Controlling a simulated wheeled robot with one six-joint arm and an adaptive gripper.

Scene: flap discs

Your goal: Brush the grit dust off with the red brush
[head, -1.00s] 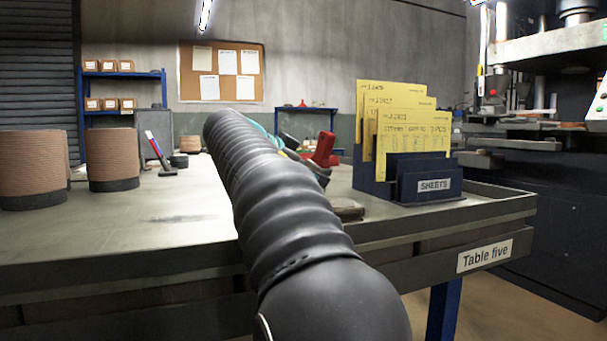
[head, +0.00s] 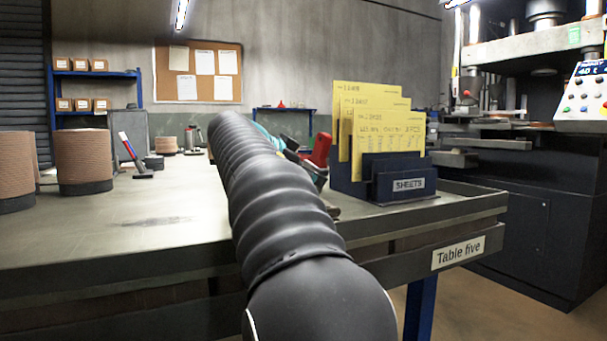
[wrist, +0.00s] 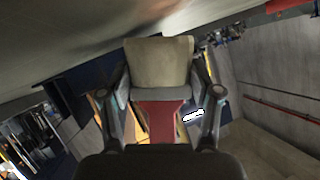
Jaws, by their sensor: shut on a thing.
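In the wrist view my gripper (wrist: 160,98) is shut on the red brush (wrist: 160,120). The brush's red handle lies between the fingers, and its broad pale bristle head (wrist: 158,62) reaches beyond them. In the head view my black arm covers most of the gripper. A red part, seemingly the brush (head: 320,149), shows to the right of the arm. A dark smudge of grit dust (head: 155,222) lies on the grey table (head: 190,195), left of my arm. The bristles look apart from the smudge.
A blue sheet rack (head: 403,184) with yellow cards stands at the table's right end. Stacks of brown discs (head: 84,160) stand at the left. The table's middle left is clear. A press (head: 530,150) stands at right.

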